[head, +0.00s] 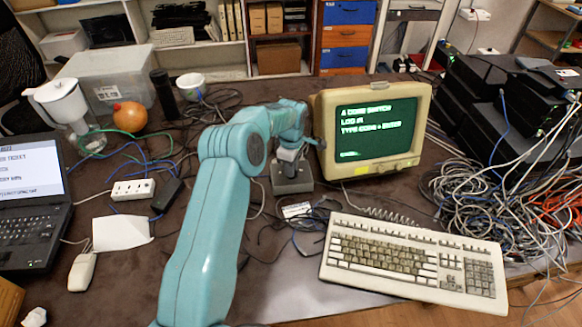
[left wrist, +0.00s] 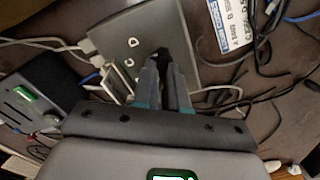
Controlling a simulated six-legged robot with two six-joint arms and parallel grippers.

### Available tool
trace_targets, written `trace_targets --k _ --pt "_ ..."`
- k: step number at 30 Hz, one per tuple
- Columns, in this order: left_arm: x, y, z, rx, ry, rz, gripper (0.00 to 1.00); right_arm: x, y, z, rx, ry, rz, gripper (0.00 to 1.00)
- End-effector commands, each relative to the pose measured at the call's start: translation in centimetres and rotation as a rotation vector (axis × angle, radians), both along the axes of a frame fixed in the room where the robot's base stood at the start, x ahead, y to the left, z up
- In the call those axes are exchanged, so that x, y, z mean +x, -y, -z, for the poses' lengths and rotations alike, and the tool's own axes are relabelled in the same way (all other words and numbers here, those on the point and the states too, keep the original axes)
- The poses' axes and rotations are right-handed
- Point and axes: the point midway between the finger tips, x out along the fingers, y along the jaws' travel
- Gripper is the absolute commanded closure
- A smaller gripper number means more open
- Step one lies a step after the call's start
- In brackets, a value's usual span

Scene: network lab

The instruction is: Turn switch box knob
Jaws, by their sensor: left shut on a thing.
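The grey switch box (head: 292,185) sits on the brown desk left of the monitor. It also shows in the left wrist view (left wrist: 172,25), with white letters on its face; I read C and D beside the knob. The dark knob (left wrist: 161,53) is between the fingertips of my left gripper (left wrist: 164,66), which is shut on it. In the head view my left gripper (head: 289,158) is over the box and hides the knob. My right gripper is in neither view.
A CRT monitor (head: 375,128) stands just right of the box. A keyboard (head: 415,262) is at front right. Tangled cables (head: 490,200) and black network units (head: 490,85) fill the right. A laptop (head: 30,200), power strip (head: 147,188) and white pitcher (head: 65,105) are left.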

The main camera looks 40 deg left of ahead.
Motion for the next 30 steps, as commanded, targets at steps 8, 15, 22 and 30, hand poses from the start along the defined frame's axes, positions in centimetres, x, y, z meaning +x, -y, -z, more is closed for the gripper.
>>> trace_targets --k 8,15,22,30 --pt "0.0 0.1 0.2 -0.001 0.000 0.090 1.00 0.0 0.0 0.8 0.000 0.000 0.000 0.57" --pt "0.1 0.1 0.3 0.000 0.001 0.279 1.00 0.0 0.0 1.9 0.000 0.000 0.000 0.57" --pt "0.2 0.1 0.2 0.000 0.001 0.498 1.00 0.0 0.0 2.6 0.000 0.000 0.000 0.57" --pt "0.2 0.1 0.1 0.000 0.001 0.755 1.00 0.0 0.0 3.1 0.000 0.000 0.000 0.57"
